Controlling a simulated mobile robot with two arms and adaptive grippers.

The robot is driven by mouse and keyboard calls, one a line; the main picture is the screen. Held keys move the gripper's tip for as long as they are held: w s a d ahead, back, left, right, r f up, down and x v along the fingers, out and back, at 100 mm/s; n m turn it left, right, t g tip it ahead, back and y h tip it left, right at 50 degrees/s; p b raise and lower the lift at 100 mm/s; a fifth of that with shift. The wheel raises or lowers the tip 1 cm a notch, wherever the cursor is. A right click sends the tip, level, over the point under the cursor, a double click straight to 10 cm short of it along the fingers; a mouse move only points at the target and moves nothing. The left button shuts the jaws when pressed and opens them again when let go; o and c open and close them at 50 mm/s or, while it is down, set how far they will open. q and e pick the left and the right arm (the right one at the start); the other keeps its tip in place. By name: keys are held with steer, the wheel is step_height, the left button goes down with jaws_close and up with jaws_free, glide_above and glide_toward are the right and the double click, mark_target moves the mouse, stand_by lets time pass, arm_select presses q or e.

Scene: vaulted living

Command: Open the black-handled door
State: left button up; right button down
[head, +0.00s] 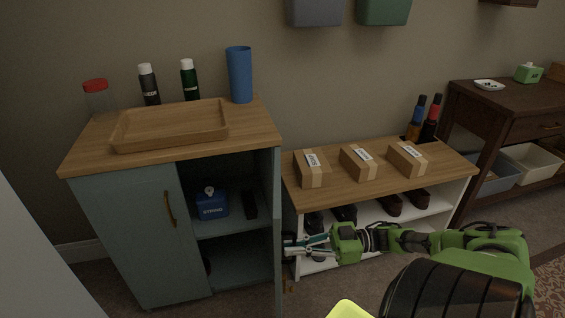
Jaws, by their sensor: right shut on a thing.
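The blue-grey cabinet (130,240) has a wooden top and stands at the left. Its left door, with a brass handle (169,209), is closed. The right compartment is uncovered, and its door (278,230) stands swung outward, seen nearly edge-on. My right gripper (296,247) reaches in from the right and is shut at the outer side of this door, where a small dark handle (288,240) partly shows between the fingers. The exact grip is small and partly hidden. My left gripper is not in view.
A wooden tray (170,125), bottles and a blue cup (239,75) stand on the cabinet. Inside are a blue box (212,203) and a dark item. A low shoe bench (375,170) with several cartons stands close behind my right gripper. Carpet lies in front.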

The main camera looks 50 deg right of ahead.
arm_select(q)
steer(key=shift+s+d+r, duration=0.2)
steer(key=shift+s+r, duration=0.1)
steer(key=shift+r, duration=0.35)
arm_select(e)
steer(key=shift+w+d+v, duration=0.1)
steer(key=shift+v, duration=0.9)
steer(key=shift+w+d+v, duration=0.1)
steer(key=shift+w+v, duration=0.05)
steer(key=shift+v, duration=0.9)
steer(key=shift+f, duration=0.1)
steer(key=c, duration=2.5)
jaws_free()
steer(key=v, duration=1.2)
